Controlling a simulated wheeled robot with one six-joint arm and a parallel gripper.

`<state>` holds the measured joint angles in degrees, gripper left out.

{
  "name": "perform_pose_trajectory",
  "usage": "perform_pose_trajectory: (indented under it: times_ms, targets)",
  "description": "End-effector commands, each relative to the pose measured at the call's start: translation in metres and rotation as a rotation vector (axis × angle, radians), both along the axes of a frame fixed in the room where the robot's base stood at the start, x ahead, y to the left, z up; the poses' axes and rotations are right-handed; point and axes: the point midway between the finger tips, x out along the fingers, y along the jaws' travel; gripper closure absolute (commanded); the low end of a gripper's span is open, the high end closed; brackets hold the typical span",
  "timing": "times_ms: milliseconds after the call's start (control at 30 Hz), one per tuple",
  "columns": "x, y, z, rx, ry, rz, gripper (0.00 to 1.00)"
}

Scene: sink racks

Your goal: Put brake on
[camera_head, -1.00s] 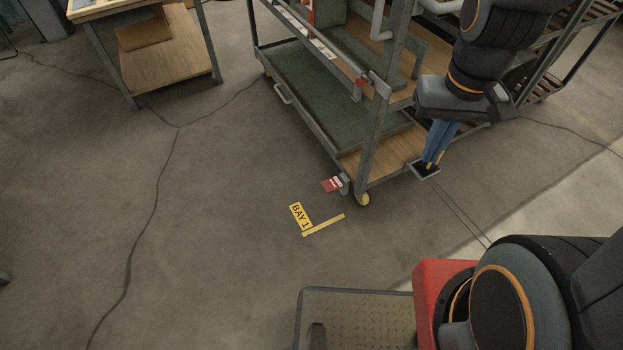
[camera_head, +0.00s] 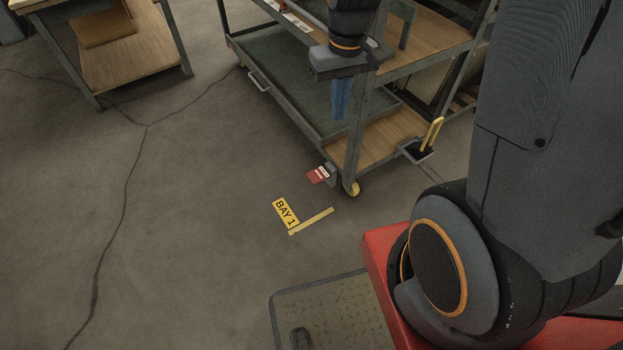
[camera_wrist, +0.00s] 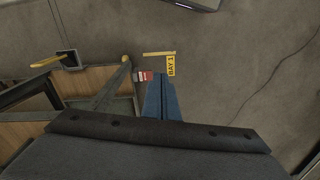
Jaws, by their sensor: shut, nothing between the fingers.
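A red pedal-like tab with white lettering (camera_head: 318,175) sits low at the cart's near corner, beside a yellow-hubbed caster (camera_head: 351,188). I cannot tell whether it is pressed or raised. It also shows in the wrist view (camera_wrist: 145,76), just left of my fingertips. A yellow looped handle (camera_head: 431,134) stands up from a dark plate at the cart's right end; it also shows in the wrist view (camera_wrist: 48,61). My gripper (camera_head: 340,116), with blue fingers, is shut and empty. It points down near the cart's corner post, above the red tab and apart from it.
The grey cart (camera_head: 292,122) has a green mat on its lower shelf and a corner post close to my fingers. A yellow "BAY 1" floor label (camera_head: 286,213) lies in front. A wooden-shelved table (camera_head: 120,60) stands at the upper left. The floor at left is clear.

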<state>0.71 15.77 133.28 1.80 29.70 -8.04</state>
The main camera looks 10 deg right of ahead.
Motion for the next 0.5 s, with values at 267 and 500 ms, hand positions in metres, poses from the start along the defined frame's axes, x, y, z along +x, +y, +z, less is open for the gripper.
perform_pose_trajectory:
  times_ms: [267,500]
  targets:
    - [0.071,-0.002,-0.111,0.008,0.011,0.054,1.0]
    - [0.125,-0.004,-0.201,0.015,0.019,0.104,1.0]
